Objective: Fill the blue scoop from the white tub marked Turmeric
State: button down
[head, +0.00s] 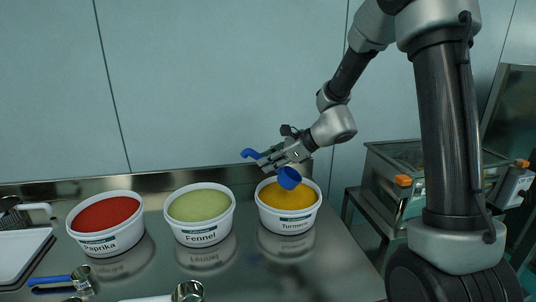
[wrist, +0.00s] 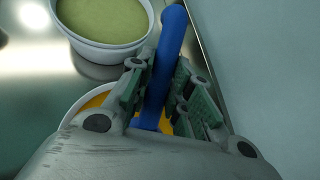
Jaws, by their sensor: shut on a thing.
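The white tub marked Turmeric (head: 288,222) stands at the right of the three tubs, full of orange-yellow powder. My gripper (head: 280,156) is above it, shut on the handle of the blue scoop (head: 289,178). The scoop's cup hangs over the powder inside the rim; I cannot tell whether it touches the powder or holds any. In the wrist view the blue handle (wrist: 168,60) runs between the two fingers of my gripper (wrist: 157,90). The Turmeric tub's rim (wrist: 75,110) shows partly behind my gripper, which hides most of the cup.
The Fennel tub (head: 200,232) with green powder and the Paprika tub (head: 106,240) with red powder stand to the left on the steel table. A blue-handled metal scoop (head: 62,279) and a white-handled one (head: 165,297) lie in front. The sieve machine (head: 400,165) stands at right.

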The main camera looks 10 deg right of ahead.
aim_at(281, 182)
jog(key=shift+d+f, duration=0.15)
jog(key=shift+f, duration=1.4)
jog(key=shift+s+d+f, duration=0.1)
jog(key=shift+d+f, duration=0.15)
jog(key=shift+f, duration=0.7)
jog(key=shift+s+d+f, duration=0.1)
jog(key=shift+d+f, duration=0.1)
jog(key=shift+f, duration=0.75)
jog(key=shift+s+d+f, duration=0.1)
jog(key=shift+d+f, duration=0.15)
jog(key=shift+f, duration=0.7)
jog(key=shift+s+d+f, duration=0.1)
jog(key=shift+s+d, duration=0.05)
jog(key=shift+d, duration=0.3)
jog(key=shift+s+d+f, duration=0.1)
jog(key=shift+s+d, duration=0.05)
jog(key=shift+d, duration=0.3)
